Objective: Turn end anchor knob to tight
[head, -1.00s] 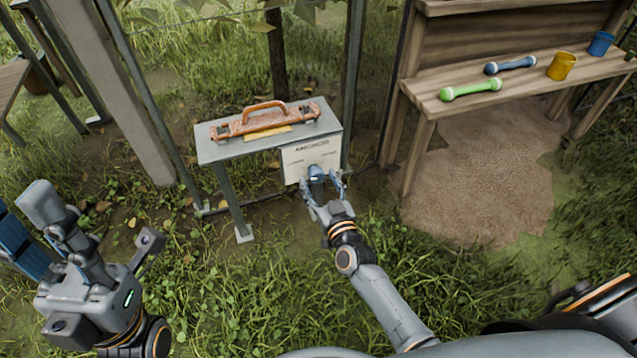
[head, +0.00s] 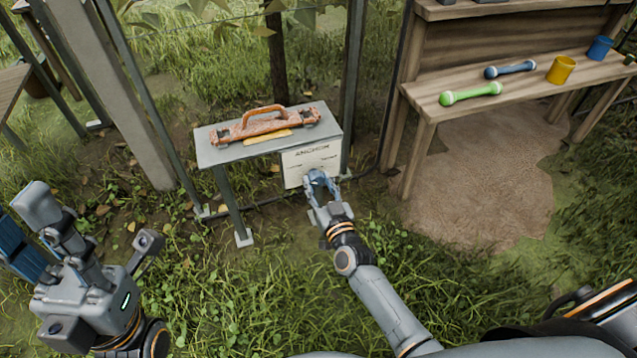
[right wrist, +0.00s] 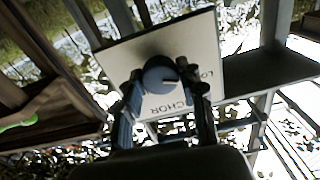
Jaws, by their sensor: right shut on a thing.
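The end anchor knob (head: 318,178) is a round blue-grey knob on the white ANCHOR panel (head: 296,172) at the front of a small grey stand. My right gripper (head: 322,187) is shut on the knob, with a finger on either side. In the right wrist view, the knob (right wrist: 158,78) sits between the fingertips of my right gripper (right wrist: 160,90). A dark mark on its face points right, toward the partly hidden "LO" lettering. The panel's other side label is hidden. My left gripper (head: 98,222) is open and empty at the lower left.
A rusty orange handled tool (head: 265,124) lies on the grey stand (head: 222,156). Posts stand behind the stand; grass lies in front.

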